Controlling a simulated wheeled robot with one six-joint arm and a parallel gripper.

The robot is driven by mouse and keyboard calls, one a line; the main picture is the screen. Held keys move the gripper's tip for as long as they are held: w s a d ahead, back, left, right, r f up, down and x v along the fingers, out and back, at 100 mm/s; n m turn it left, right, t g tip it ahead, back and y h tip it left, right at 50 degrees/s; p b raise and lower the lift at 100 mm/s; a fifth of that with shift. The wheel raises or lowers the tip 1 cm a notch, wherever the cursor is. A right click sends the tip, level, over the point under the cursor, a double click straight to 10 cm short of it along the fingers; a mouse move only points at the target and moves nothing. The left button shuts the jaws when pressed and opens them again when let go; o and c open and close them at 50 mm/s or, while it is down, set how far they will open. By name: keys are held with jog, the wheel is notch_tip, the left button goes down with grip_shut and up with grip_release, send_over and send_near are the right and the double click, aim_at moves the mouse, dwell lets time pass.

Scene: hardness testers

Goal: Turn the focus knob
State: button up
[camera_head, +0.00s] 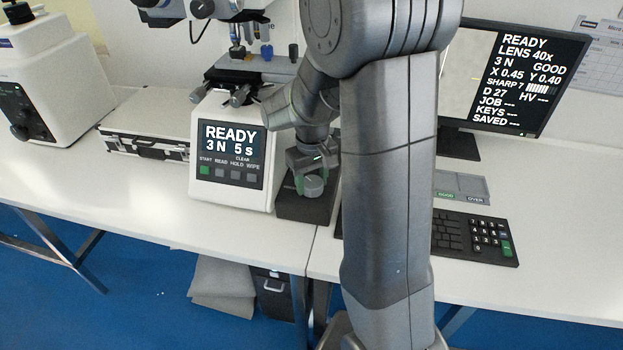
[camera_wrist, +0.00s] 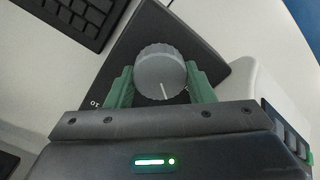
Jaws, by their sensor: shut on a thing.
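The focus knob (camera_wrist: 160,72) is a grey ribbed round knob with a white pointer line, on a dark box (camera_wrist: 208,62). In the head view the knob (camera_head: 314,186) shows beside the tester, on its dark box (camera_head: 306,209). My gripper (camera_wrist: 161,82) has its green fingers on either side of the knob and is shut on it. In the head view my gripper (camera_head: 313,180) reaches down over the knob from above. The monitor (camera_head: 515,75) reads READY, LENS 40x, 3 N, GOOD, X 0.45, Y 0.40, SHARP 7.
The hardness tester (camera_head: 232,150) stands just left of the knob box, its panel reading READY 3 N 5 s. A keyboard (camera_head: 470,238) and a GOOD/OVER plate (camera_head: 461,187) lie to the right. A silver case (camera_head: 160,127) is at the left. The front left table is clear.

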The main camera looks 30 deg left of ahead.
aim_at(313, 181)
jog(key=m, duration=0.4)
jog(key=shift+m, duration=0.3)
jog(key=shift+w+m, duration=0.1)
jog(key=shift+m, duration=1.9)
jog(key=o, duration=1)
jog(key=shift+d, duration=0.1)
notch_tip(313, 181, up, 14)
jog(key=shift+f+p, duration=0.1)
jog(key=shift+p, duration=0.45)
